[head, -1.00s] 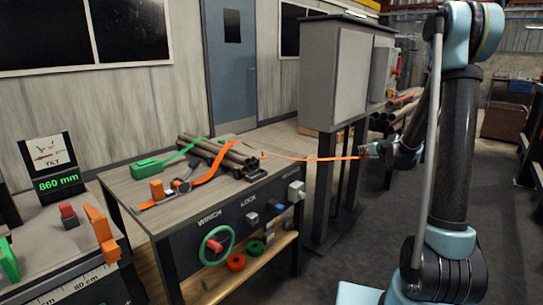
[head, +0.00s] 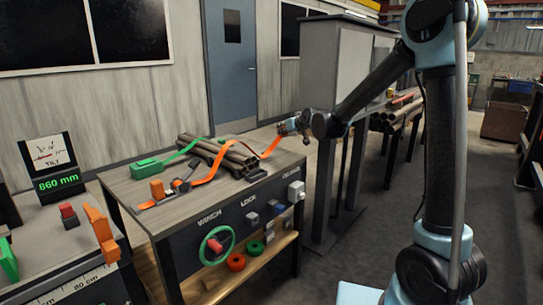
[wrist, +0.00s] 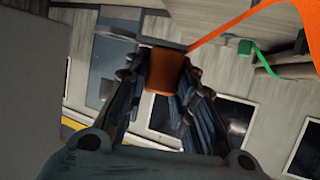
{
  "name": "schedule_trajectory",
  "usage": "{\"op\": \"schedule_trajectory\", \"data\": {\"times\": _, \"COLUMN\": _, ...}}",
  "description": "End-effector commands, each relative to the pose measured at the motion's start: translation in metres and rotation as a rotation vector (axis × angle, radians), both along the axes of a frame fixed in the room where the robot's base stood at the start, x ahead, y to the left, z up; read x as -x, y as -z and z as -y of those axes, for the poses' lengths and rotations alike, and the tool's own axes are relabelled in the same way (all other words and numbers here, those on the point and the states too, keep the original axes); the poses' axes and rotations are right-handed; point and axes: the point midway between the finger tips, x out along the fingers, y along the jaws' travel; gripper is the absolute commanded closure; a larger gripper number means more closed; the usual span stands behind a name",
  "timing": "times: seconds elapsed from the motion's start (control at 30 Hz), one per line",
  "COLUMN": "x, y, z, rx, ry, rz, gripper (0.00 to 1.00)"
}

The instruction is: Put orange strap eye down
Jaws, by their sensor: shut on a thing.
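The orange strap (head: 205,178) runs from the orange block and ratchet on the bench, over the bundle of pipes (head: 222,152), and up to my gripper (head: 284,127) at the bench's far right. In the wrist view my gripper (wrist: 163,88) is shut on the orange strap eye (wrist: 164,70), which sits between the fingers. The strap (wrist: 245,30) leads away from it to the upper right. In the head view the eye itself is too small to make out. It is held above the bench top.
A green strap with a green box (head: 150,167) lies on the bench (head: 125,183). A winch wheel (head: 216,246) and knobs are on the bench front. A grey cabinet (head: 335,65) stands behind my arm. A side table with a gauge (head: 58,183) is at left.

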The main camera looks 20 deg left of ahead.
Motion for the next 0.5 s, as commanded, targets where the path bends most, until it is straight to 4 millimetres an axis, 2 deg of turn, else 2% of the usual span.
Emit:
{"op": "schedule_trajectory", "data": {"times": 0.13, "x": 0.006, "y": 0.003, "z": -0.01, "rx": -0.002, "ry": -0.01, "rz": 0.001, "gripper": 1.0}}
{"op": "schedule_trajectory", "data": {"times": 0.4, "x": 0.006, "y": 0.045, "z": -0.01, "rx": -0.003, "ry": -0.009, "rz": 0.0, "gripper": 1.0}}
{"op": "schedule_trajectory", "data": {"times": 0.5, "x": 0.006, "y": 0.053, "z": -0.009, "rx": -0.003, "ry": -0.009, "rz": 0.0, "gripper": 1.0}}
